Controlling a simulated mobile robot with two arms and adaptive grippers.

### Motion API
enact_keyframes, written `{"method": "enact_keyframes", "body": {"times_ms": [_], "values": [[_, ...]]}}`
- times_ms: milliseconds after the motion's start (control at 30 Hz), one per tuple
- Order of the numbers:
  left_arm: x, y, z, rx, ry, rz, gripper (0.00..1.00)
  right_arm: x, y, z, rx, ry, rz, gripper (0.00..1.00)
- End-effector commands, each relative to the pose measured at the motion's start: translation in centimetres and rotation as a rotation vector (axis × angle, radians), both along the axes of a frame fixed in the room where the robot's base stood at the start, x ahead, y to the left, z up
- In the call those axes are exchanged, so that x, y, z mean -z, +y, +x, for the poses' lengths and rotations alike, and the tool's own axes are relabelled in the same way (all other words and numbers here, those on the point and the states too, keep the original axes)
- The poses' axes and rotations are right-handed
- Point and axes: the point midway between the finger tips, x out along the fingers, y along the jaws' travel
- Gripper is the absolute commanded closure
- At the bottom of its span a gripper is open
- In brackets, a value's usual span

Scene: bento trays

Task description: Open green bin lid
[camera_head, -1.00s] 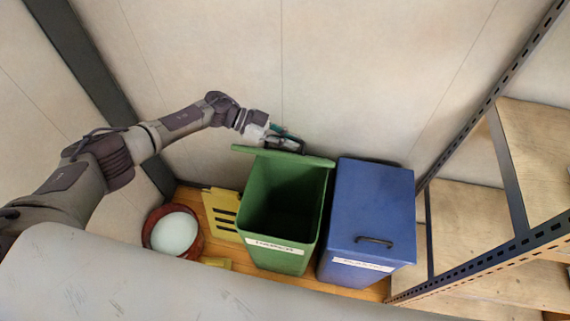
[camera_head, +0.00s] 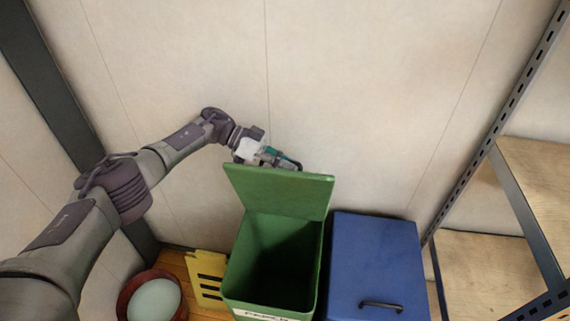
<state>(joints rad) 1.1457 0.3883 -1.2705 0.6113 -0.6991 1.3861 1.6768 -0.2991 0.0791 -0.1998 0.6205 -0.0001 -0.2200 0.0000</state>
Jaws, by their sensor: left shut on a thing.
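The green bin (camera_head: 272,258) stands open at the lower middle, and its dark inside shows. Its green lid (camera_head: 280,192) is raised at the back of the bin, with its inner face towards me. My left gripper (camera_head: 288,163) is at the top edge of the lid, on its far side by the wall. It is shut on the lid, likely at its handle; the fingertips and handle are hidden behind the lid. My right gripper is not in view.
A blue bin (camera_head: 375,262) with a shut lid and dark handle stands right of the green one. A yellow slotted object (camera_head: 207,278) and a round red container (camera_head: 127,289) with a pale top are at left. Shelving (camera_head: 480,275) stands at right; the wall is close behind.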

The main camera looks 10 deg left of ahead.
Motion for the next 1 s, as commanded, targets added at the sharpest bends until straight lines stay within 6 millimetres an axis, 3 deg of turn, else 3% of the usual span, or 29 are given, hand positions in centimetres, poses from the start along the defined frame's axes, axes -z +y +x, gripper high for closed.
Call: {"method": "enact_keyframes", "body": {"times_ms": [67,100,167,567,1000], "values": [[0.1,0.0,0.0,0.002,-0.001,0.005,1.00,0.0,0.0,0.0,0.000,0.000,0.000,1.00],[0.1,0.0,-0.1,0.002,-0.001,0.005,0.87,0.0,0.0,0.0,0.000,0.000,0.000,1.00],[0.1,0.0,0.0,0.001,-0.001,0.004,0.77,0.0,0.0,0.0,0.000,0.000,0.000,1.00],[-0.2,0.7,0.1,0.000,-0.002,0.002,0.77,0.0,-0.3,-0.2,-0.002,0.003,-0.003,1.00],[-3.6,8.7,1.0,-0.001,-0.002,0.003,0.77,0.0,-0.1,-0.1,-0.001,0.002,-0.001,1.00]]}}
